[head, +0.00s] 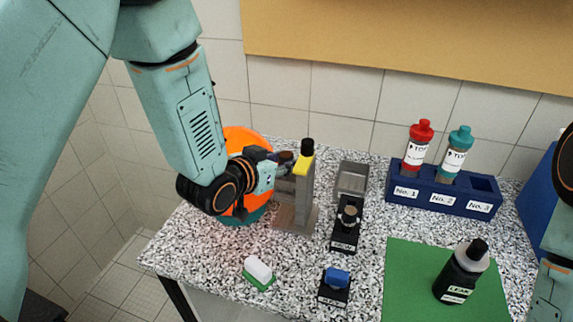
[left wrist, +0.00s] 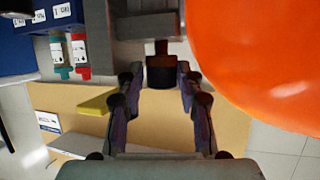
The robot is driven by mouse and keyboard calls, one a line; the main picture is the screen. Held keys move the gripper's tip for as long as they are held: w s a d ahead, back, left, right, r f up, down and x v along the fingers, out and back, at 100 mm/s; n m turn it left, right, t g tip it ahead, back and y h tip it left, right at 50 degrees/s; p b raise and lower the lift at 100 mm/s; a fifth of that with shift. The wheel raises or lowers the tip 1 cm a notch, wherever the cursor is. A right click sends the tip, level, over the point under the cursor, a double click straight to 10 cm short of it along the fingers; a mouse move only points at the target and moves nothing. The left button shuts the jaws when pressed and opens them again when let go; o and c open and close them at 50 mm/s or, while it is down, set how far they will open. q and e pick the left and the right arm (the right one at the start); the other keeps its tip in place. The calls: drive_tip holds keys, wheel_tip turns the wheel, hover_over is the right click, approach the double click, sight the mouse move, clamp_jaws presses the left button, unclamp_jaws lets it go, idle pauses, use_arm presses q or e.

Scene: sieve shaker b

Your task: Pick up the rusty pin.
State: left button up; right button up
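The rusty pin (head: 285,157) is a short brown and dark piece at the upper left side of a grey stand (head: 304,195). In the left wrist view the pin (left wrist: 160,70) sticks out from the grey stand towards me. My left gripper (head: 278,168) is beside the stand in the head view. In the left wrist view my left gripper (left wrist: 158,85) is open, with one finger on each side of the pin and a gap to each. Part of the pin is hidden by the fingers in the head view. My right gripper is not in view.
A large orange disc (head: 238,145) stands close behind my left gripper. The stand has a yellow part (head: 303,165) and a black knob on top. A grey tray (head: 352,178), blue bottle rack (head: 443,190), green mat (head: 405,265) and black bottle (head: 459,275) lie to the right.

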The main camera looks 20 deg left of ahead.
use_arm(q)
drive_tip(key=shift+a, duration=0.1)
drive_tip(key=shift+c, duration=0.7)
drive_tip(key=c, duration=0.6)
clamp_jaws()
